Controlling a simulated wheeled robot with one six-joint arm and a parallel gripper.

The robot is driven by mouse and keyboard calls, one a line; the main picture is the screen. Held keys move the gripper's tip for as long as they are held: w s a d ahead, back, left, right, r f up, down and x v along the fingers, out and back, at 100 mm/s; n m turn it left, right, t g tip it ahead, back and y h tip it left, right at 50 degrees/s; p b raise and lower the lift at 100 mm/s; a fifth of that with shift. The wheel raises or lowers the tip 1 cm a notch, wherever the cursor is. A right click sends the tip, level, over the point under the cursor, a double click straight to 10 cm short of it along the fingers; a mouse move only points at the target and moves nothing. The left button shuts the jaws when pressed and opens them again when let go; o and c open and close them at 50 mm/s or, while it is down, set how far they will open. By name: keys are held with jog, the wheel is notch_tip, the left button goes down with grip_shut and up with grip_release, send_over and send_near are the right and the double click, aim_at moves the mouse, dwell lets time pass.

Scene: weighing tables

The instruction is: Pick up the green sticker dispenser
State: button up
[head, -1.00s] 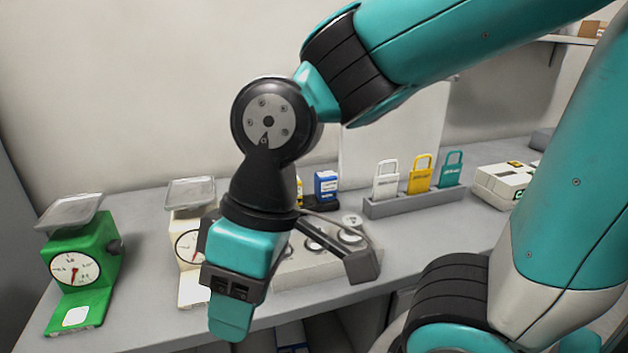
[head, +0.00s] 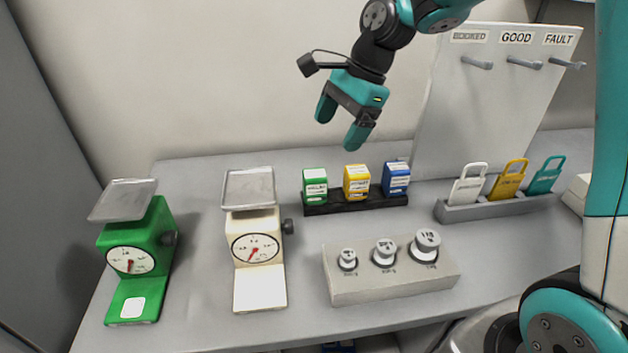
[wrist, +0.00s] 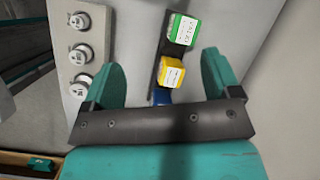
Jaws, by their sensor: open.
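The green sticker dispenser (head: 314,184) stands at the left end of a black rack (head: 340,206), next to a yellow dispenser (head: 356,182) and a blue one (head: 396,178). My gripper (head: 339,133) is open and empty, above and behind the rack in the head view. In the wrist view the green dispenser (wrist: 182,29) lies beyond the open fingers (wrist: 165,82), near the top. The yellow dispenser (wrist: 172,72) shows between the fingers, and the blue one (wrist: 161,96) is mostly hidden by the gripper body.
A green scale (head: 130,262) and a cream scale (head: 256,248) stand on the left of the table. A weight block (head: 350,288) sits in front of the rack. A tag holder (head: 495,207) and a hook board (head: 490,110) are on the right.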

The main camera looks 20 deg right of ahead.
aim_at(317, 173)
jog(key=w+d+f+m, duration=0.1)
jog(key=w+d+m, duration=0.2)
jog(key=w+m, duration=0.15)
jog(key=p+x, duration=0.2)
jog(key=x, duration=0.9)
jog(key=shift+w+p+x, duration=0.15)
jog(key=shift+p+x, duration=0.4)
jog(key=shift+x, duration=1)
jog(key=shift+w+p+x, duration=0.15)
jog(key=shift+p+x, duration=0.35)
jog(key=shift+x, duration=1.05)
jog(key=shift+d, duration=0.15)
jog(key=shift+c, duration=0.5)
jog(key=c, duration=1)
